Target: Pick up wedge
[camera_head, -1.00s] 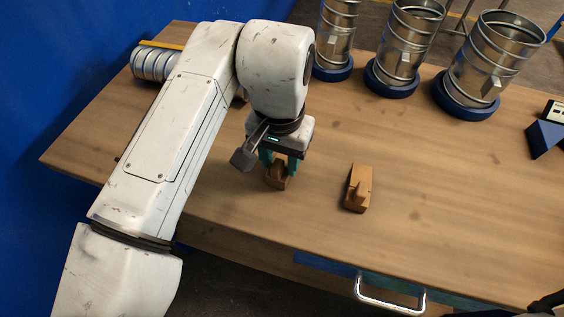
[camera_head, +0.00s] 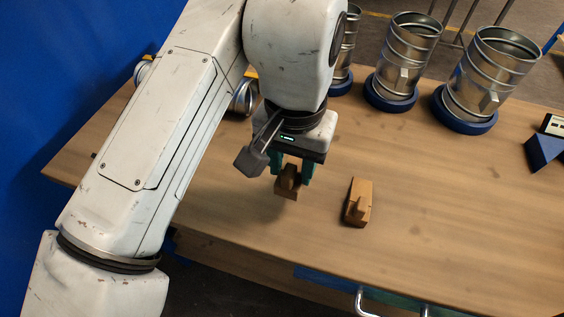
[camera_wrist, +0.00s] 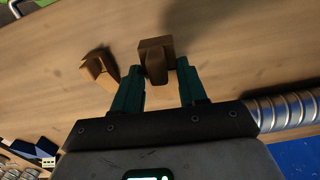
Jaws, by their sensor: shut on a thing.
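My gripper (camera_head: 291,172) is shut on a brown wooden wedge (camera_head: 288,183) and holds it above the table, with a gap and shadow below. In the wrist view the held wedge (camera_wrist: 155,60) sits between the teal fingers (camera_wrist: 160,80). A second brown wedge (camera_head: 358,203) stands on the table (camera_head: 440,210) to the right of my gripper, apart from it. It also shows in the wrist view (camera_wrist: 101,71), left of the held wedge.
Several metal duct pieces (camera_head: 405,58) stand on blue round bases along the back of the table. Another duct piece (camera_head: 243,97) lies behind my arm, partly hidden. A blue triangular block (camera_head: 544,150) is at the far right. The table's middle right is clear.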

